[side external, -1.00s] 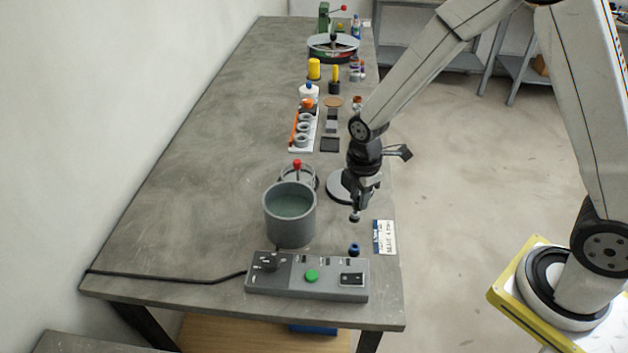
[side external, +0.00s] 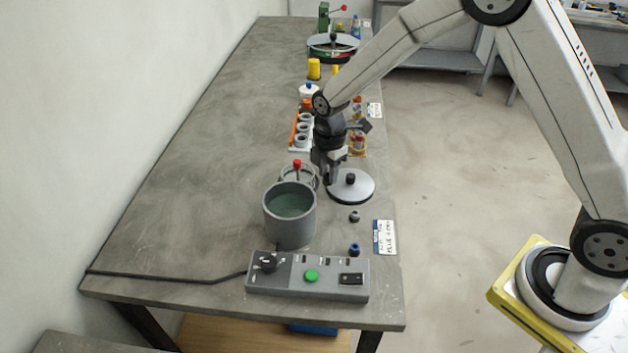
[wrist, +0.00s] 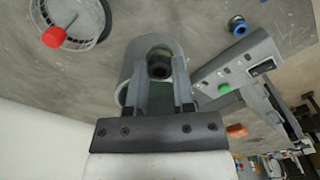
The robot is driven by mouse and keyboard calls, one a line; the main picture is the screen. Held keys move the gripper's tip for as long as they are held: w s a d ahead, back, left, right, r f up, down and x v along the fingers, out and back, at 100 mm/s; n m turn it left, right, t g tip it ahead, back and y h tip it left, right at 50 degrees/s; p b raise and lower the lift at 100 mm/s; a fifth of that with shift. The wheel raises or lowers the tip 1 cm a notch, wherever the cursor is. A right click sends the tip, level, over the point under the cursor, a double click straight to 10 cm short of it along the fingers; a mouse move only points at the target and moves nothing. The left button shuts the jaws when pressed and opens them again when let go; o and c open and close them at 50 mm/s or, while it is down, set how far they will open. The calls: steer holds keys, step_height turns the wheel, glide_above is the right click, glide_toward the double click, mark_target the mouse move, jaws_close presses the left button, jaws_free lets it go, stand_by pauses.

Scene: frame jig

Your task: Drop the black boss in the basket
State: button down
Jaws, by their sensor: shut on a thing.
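The black boss (wrist: 159,66) is between the fingertips of my gripper (wrist: 161,78) in the wrist view. My gripper is shut on it. In the side view my gripper (side external: 328,181) hangs over the bench, just right of the wire basket. The basket (side external: 311,172) has a red knob and stands behind the grey pot, which partly hides it. The basket also shows at the upper left of the wrist view (wrist: 101,24). The boss is apart from the basket; in the side view I cannot make it out clearly against the dark gripper.
The grey pot (side external: 290,226) of greenish liquid stands in front of the basket. A round lid (side external: 360,192) with a black knob lies to the right. A grey boss (side external: 354,216) and a blue-ringed boss (side external: 354,250) stand near the right edge. A control box (side external: 330,291) is in front.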

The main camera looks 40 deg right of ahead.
mark_target(296, 168)
steer(key=w+r+n, duration=0.2)
steer(key=w+n, duration=0.1)
steer(key=w, duration=0.8)
steer(key=shift+w+a+r+n, duration=0.15)
steer(key=shift+a+r+n, duration=0.15)
steer(key=shift+f, duration=0.15)
steer(key=shift+f, duration=4.35)
steer(key=shift+c, duration=1.2)
jaws_free()
steer(key=shift+r, duration=0.1)
